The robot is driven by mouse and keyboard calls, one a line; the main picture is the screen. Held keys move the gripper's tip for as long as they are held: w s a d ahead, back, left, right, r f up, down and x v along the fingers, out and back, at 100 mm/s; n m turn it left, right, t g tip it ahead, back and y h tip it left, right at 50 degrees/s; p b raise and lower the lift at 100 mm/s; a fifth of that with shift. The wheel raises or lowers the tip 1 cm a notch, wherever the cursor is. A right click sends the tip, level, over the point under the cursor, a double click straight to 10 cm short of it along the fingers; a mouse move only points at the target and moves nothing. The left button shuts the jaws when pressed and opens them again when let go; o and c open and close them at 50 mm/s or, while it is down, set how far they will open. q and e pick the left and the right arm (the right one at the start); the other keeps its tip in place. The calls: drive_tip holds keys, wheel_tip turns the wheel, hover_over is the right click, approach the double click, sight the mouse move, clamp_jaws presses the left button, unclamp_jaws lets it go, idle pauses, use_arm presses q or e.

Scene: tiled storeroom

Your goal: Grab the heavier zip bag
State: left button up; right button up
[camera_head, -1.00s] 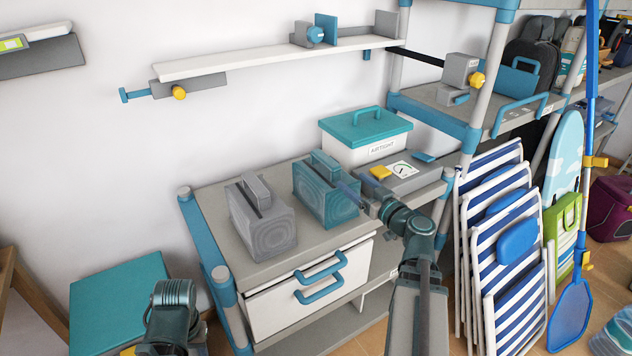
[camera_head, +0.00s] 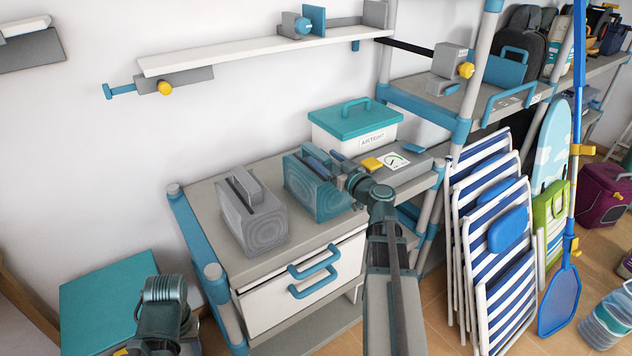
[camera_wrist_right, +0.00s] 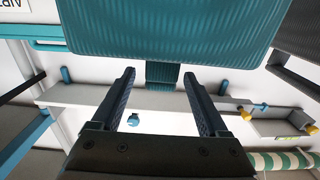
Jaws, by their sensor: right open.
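Two boxy, zip-bag-like items with top handles stand side by side on the cabinet: a grey one (camera_head: 252,222) on the left and a teal one (camera_head: 318,188) on the right. My right gripper (camera_head: 318,158) is open at the top of the teal bag, by its handle. In the right wrist view the teal bag (camera_wrist_right: 165,28) fills the top, and a short teal piece (camera_wrist_right: 162,75) shows between the tips of the open right gripper (camera_wrist_right: 160,78). Whether the fingers touch it I cannot tell. Of my left arm only a link shows at lower left; its fingers are out of sight.
The cabinet (camera_head: 213,240) has a white drawer with blue handles. A white box with a teal lid (camera_head: 352,118) and a grey scale-like unit with a dial (camera_head: 412,165) stand just behind and right. Striped folding chairs (camera_head: 490,240) lean at right. A wall shelf (camera_head: 225,57) hangs above.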

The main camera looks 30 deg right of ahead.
sight(316, 150)
drive_tip(key=shift+w+a+f, duration=0.1)
drive_tip(key=shift+w, duration=1.2)
drive_tip(key=shift+w+a+f, duration=0.1)
drive_tip(key=shift+w, duration=1.2)
clamp_jaws()
